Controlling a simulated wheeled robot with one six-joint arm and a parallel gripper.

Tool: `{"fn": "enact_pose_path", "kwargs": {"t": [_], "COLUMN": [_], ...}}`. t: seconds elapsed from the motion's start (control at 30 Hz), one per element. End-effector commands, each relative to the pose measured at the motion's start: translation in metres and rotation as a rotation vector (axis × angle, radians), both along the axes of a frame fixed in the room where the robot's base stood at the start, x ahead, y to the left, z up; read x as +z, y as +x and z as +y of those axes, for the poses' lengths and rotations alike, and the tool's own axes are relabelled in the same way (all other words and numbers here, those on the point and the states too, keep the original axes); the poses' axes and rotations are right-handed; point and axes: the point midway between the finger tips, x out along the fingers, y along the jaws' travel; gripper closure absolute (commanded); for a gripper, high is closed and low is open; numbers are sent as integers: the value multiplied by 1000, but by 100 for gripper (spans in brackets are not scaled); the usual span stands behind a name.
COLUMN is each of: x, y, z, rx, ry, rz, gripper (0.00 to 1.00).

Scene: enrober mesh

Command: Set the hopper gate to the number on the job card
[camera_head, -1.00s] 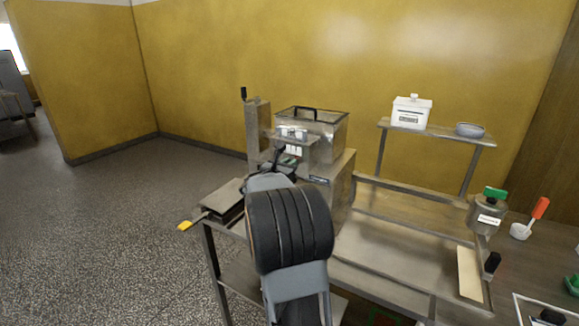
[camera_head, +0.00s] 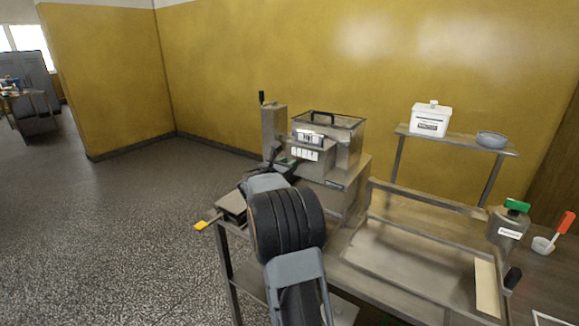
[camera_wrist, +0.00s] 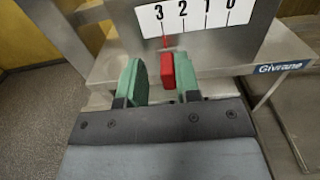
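In the wrist view the scale (camera_wrist: 195,14) reads 3, 2, 1, 0 from left to right. A red gate tab (camera_wrist: 167,70) hangs below it, and its thin red pointer line stands at or very near the 3. My gripper (camera_wrist: 158,80) has its green fingers on either side of the tab. A gap shows on the left; the right finger is close to the tab, contact unclear. I cannot make out a job card's number.
A steel shelf (camera_head: 460,142) at the back holds a white tub (camera_head: 431,119) and a grey bowl (camera_head: 491,139). A green-topped canister (camera_head: 507,225) and an orange-handled scoop (camera_head: 553,236) stand at the right. A yellow-handled tool (camera_head: 203,224) sticks out left. Floor at left is clear.

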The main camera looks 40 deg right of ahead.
Motion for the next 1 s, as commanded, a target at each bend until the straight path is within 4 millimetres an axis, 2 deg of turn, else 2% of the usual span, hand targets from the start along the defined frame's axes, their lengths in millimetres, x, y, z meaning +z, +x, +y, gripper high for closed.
{"fn": "enact_pose_path", "kwargs": {"t": [0.1, 0.33, 0.47, 1.0], "x": [0, -1, -1, -1], "y": [-1, -2, -4, -28], "z": [-1, -1, 9, 107], "rx": [-3, -6, -3, 0], "ry": [0, 1, 2, 1], "rz": [0, 0, 0, -1], "gripper": [60, 60, 60, 60]}}
